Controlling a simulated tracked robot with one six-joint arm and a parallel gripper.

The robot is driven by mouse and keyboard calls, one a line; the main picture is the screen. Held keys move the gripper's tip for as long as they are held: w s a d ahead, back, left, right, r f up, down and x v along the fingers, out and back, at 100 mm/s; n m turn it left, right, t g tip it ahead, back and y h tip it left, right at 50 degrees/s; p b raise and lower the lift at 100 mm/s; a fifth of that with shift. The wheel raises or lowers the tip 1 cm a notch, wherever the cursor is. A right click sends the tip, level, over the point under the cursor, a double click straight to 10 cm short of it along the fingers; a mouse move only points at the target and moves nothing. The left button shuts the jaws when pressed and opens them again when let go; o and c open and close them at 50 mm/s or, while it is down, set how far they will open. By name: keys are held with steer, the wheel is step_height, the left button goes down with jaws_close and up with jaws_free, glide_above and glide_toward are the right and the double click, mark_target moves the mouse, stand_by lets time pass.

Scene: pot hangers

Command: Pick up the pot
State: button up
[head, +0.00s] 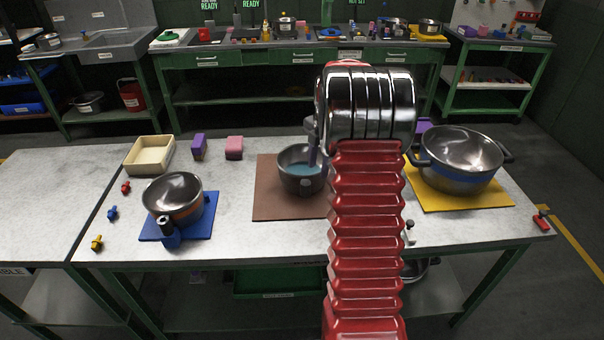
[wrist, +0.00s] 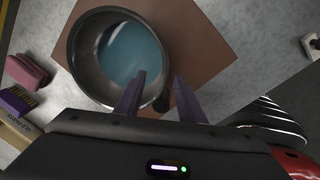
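A grey metal pot (head: 290,181) with a blue inside stands on a brown mat (head: 270,205) at the middle of the table. In the wrist view the pot (wrist: 76,50) fills the upper left, with its short dark handle (wrist: 163,101) towards me. My gripper (wrist: 159,75) is open, its two purple-grey fingers apart. One finger overlaps the pot's inside and the other lies outside the rim, with the rim and handle between them in the picture. I cannot tell whether either finger touches the pot. In the head view my arm hides part of the gripper.
A pot (head: 174,192) stands on a blue mat (head: 207,222) at left. A larger two-handled pot (head: 462,160) stands on a yellow mat (head: 480,203) at right.

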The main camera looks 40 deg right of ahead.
mark_target(318, 170)
steer(key=shift+w+d+f, duration=0.1)
steer(key=shift+w+f, duration=0.05)
steer(key=shift+f, duration=1)
steer(key=shift+w+f, duration=0.1)
steer(key=shift+f, duration=1)
steer(key=shift+c, duration=0.6)
steer(key=c, duration=0.7)
jaws_close()
steer(key=shift+w+r, duration=0.1)
steer(key=shift+r, duration=0.05)
